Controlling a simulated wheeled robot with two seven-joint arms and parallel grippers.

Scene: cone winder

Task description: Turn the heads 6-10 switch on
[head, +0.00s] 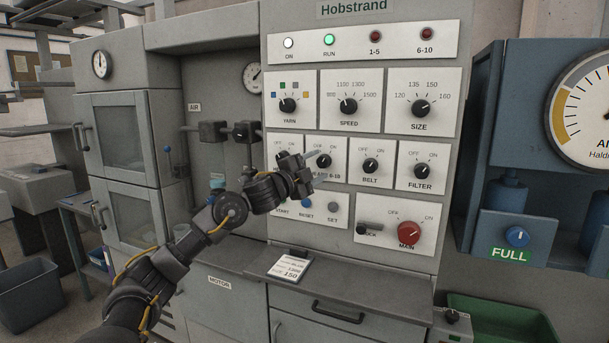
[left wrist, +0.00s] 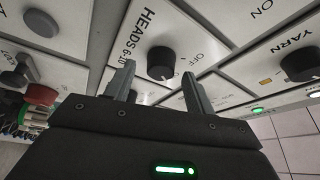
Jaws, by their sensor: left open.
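The heads 6-10 switch (head: 323,161) is a black knob on a white plate in the middle row of the panel, partly covered by my left gripper in the head view. In the left wrist view the knob (left wrist: 161,63) shows beside the words HEADS 6-10 and OFF; I cannot tell its pointer's exact setting. My left gripper (head: 311,167) is open and empty, close in front of the plate. In the left wrist view its fingers (left wrist: 159,82) point toward the knob, one to each side, apparently short of it. My right gripper is not in view.
The belt knob (head: 370,166) sits just right. Start, reset and set buttons (head: 306,203) lie below, with the red main switch (head: 408,233) lower right. The ON and RUN lamps (head: 329,40) glow; the 6-10 lamp (head: 426,34) looks dark red. A ledge (head: 370,270) juts out below.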

